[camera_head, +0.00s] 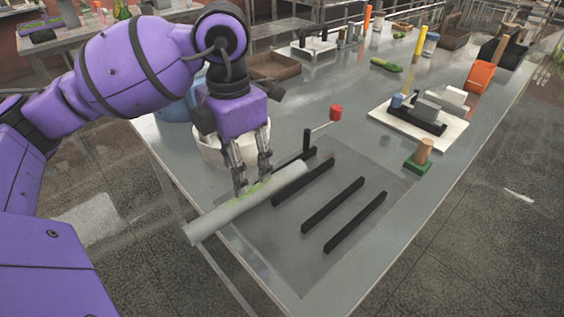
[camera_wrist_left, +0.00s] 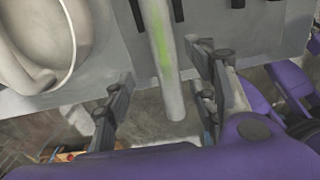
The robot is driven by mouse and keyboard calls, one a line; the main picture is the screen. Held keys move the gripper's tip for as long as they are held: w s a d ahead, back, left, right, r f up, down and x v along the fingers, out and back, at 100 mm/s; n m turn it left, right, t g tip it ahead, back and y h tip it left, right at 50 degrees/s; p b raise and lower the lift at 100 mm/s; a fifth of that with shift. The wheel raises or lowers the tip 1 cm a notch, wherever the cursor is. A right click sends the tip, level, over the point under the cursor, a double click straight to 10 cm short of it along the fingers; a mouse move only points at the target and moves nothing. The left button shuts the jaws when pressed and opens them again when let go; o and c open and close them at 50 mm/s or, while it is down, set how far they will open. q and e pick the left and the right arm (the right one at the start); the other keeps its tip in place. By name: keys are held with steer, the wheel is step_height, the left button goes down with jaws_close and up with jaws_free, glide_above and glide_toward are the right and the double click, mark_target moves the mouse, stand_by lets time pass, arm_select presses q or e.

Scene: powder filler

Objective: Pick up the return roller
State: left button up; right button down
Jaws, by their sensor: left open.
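The return roller (camera_head: 228,216), a long light grey cylinder with a green-tinted patch, lies near the table's front left edge. Its near end sticks out past the edge, and its far end is by black bars. My left gripper (camera_head: 253,182) points down over the roller, its fingers spread open. In the left wrist view, the roller (camera_wrist_left: 162,62) runs between the two open fingers of my left gripper (camera_wrist_left: 165,95), with gaps showing on both sides. I cannot tell how far above the roller the fingertips are. My right gripper is not in view.
Black bars (camera_head: 345,205) lie on a dark mat (camera_head: 300,262) right of the roller. A white bucket (camera_head: 212,150) stands close behind my left gripper. A red-topped handle (camera_head: 335,113) rises nearby. A white board (camera_head: 440,134) with parts is farther right.

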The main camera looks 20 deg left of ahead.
mark_target(245, 196)
arm_select(q)
steer(key=f, duration=0.7)
steer(key=shift+s+d+f+p, duration=0.2)
steer(key=shift+s+d+p, duration=0.1)
steer(key=shift+p, duration=0.1)
steer(key=shift+w+f, duration=0.15)
steer(key=shift+f, duration=0.15)
steer(key=shift+c, duration=0.3)
jaws_close()
